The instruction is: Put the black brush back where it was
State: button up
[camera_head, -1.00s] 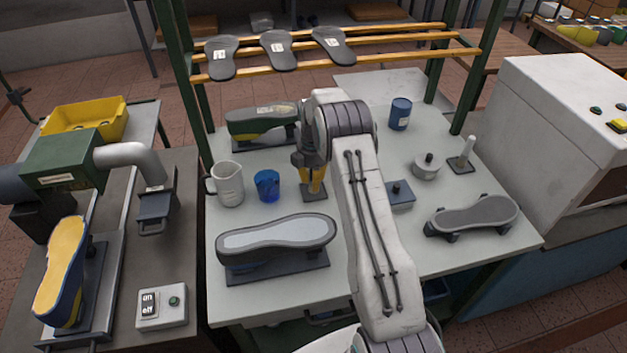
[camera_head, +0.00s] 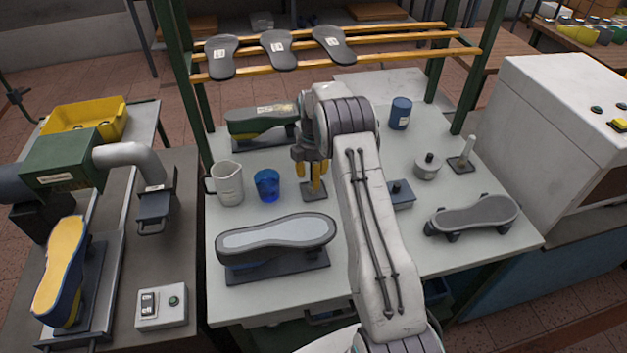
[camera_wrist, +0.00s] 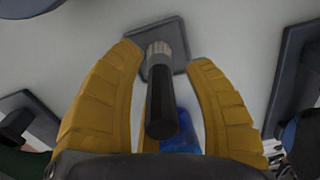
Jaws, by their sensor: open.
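The black brush shows in the wrist view as a dark round handle (camera_wrist: 162,105) with a pale ribbed end (camera_wrist: 160,52) at a small dark square stand (camera_wrist: 182,30). It appears upright there. My gripper (camera_wrist: 167,55) is open, with one yellow finger on each side of the brush and visible gaps between them. In the head view my gripper (camera_head: 314,178) points down just over the dark stand (camera_head: 314,194). The brush is mostly hidden there behind the fingers.
Left of my gripper are a blue cup (camera_head: 267,185) and a white jug (camera_head: 229,184). A large sole (camera_head: 276,238) lies in front, a green shoe last (camera_head: 260,119) behind. To the right are a small block with a knob (camera_head: 401,196) and a blue can (camera_head: 400,114).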

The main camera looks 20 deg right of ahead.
notch_tip(320, 180, up, 10)
jog(key=shift+w+f, duration=0.1)
dwell(0.4)
